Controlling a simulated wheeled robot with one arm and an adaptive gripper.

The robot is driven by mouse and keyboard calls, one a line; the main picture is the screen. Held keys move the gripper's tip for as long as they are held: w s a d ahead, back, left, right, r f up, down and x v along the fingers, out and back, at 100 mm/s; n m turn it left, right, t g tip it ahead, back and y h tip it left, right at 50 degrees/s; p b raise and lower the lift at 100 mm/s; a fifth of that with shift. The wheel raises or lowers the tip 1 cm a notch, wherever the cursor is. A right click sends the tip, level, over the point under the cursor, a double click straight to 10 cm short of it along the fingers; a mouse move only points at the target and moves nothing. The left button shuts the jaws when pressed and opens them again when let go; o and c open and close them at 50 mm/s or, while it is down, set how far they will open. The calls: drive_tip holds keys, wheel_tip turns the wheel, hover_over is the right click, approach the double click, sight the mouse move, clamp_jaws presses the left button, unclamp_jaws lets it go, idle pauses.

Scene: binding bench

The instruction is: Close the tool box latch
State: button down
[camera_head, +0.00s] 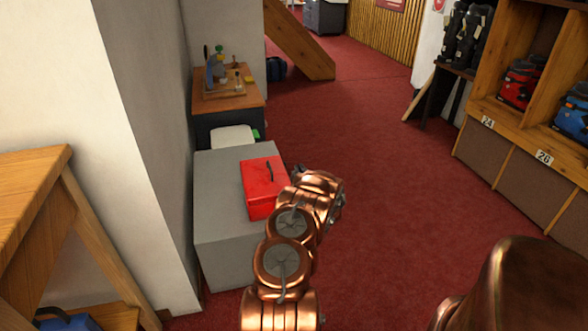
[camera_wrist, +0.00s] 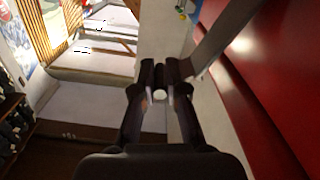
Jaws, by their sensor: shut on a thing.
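The red tool box (camera_head: 258,188) sits on the grey cabinet with its lid down and a dark handle (camera_head: 269,171) on top. My arm reaches to the box's right side, and my gripper is mostly hidden by the wrist in the head view. In the wrist view my gripper (camera_wrist: 160,88) is shut on a small pale round piece (camera_wrist: 160,96), which appears to be part of the latch. The red box wall (camera_wrist: 245,75) fills the right of that view. A grey bar (camera_wrist: 222,45) slants down beside it toward the fingers. Whether the latch is fastened cannot be told.
The grey cabinet (camera_head: 222,224) stands against a wall corner, with a wooden-topped desk (camera_head: 225,103) behind it. A wooden bench (camera_head: 32,190) is at the left. Red carpet (camera_head: 385,170) lies clear to the right, up to shelves with numbered bays (camera_head: 500,125).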

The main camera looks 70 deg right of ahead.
drive_tip(key=shift+w+a+r, duration=0.1)
drive_tip(key=shift+w+r, duration=0.05)
drive_tip(key=shift+w, duration=0.1)
drive_tip(key=c, duration=1.5)
unclamp_jaws()
drive_tip(key=shift+s+a, duration=0.1)
drive_tip(key=shift+s+a, duration=0.4)
drive_tip(key=shift+a, duration=0.05)
drive_tip(key=v, duration=1)
drive_tip(key=shift+s+a, duration=0.2)
drive_tip(key=shift+a, duration=0.05)
